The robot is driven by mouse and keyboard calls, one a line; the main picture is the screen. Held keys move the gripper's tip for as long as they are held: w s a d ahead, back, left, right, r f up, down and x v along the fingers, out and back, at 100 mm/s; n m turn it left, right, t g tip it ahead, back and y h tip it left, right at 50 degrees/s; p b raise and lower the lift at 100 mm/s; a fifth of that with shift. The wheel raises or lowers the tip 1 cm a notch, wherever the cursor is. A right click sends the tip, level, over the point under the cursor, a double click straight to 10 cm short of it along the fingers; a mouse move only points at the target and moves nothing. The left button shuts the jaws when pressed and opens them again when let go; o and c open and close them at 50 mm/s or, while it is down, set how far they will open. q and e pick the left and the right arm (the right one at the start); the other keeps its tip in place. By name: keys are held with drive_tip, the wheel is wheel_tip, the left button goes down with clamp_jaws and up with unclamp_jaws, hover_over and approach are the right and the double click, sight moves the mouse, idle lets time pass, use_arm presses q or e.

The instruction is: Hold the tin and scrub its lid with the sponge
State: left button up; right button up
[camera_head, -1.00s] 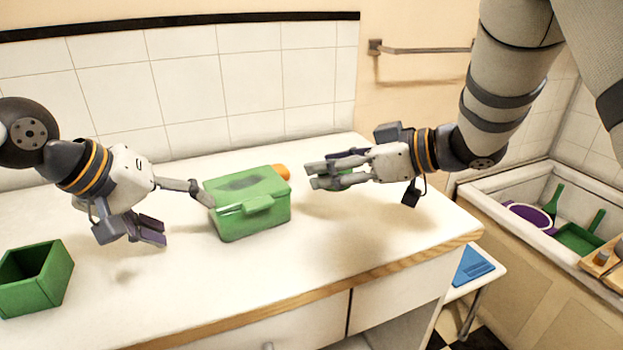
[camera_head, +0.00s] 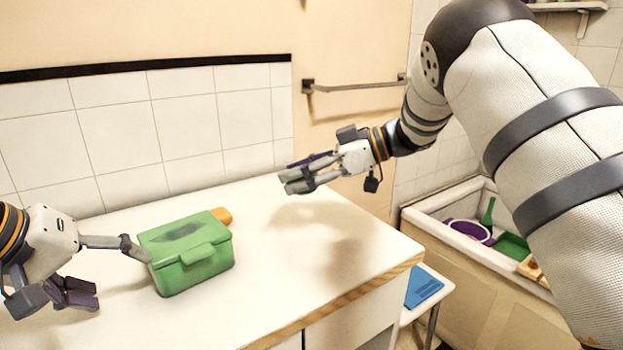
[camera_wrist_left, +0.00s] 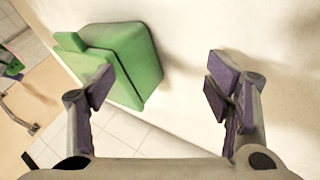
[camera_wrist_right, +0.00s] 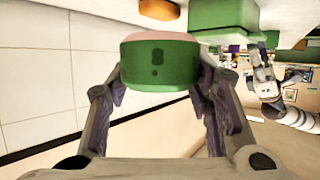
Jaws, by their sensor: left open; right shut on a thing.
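The green tin (camera_head: 202,275) stands on the counter with its lid (camera_head: 185,232) shut, and a dark smudge marks the lid. My left gripper (camera_head: 120,275) is open at the tin's left side; one finger reaches against or very near it. In the left wrist view the tin (camera_wrist_left: 140,62) lies by the left finger, not between the fingers. My right gripper (camera_head: 310,174) is raised above the counter, right of and behind the tin. In the right wrist view it is shut on the sponge (camera_wrist_right: 158,66), green with a pinkish layer. The sponge is hard to see in the head view.
An orange thing (camera_head: 222,214) sits behind the tin, partly hidden. The counter (camera_head: 335,260) is clear to the tin's right. A tiled wall (camera_head: 190,125) and a towel rail (camera_head: 355,86) stand behind. A basin (camera_head: 450,200) with several items is at right.

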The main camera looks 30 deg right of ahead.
drive_tip(key=w+a+r+n+g+y, duration=0.1)
drive_tip(key=a+r+n+g, duration=0.25)
drive_tip(key=a, duration=1.15)
drive_tip(key=a+r+n+g+y, duration=0.2)
drive_tip(key=a+n+g, duration=0.15)
drive_tip(key=a, duration=1.15)
wheel_tip(320, 180, down, 6)
drive_tip(key=shift+w, duration=0.2)
drive_tip(key=shift+f, duration=1)
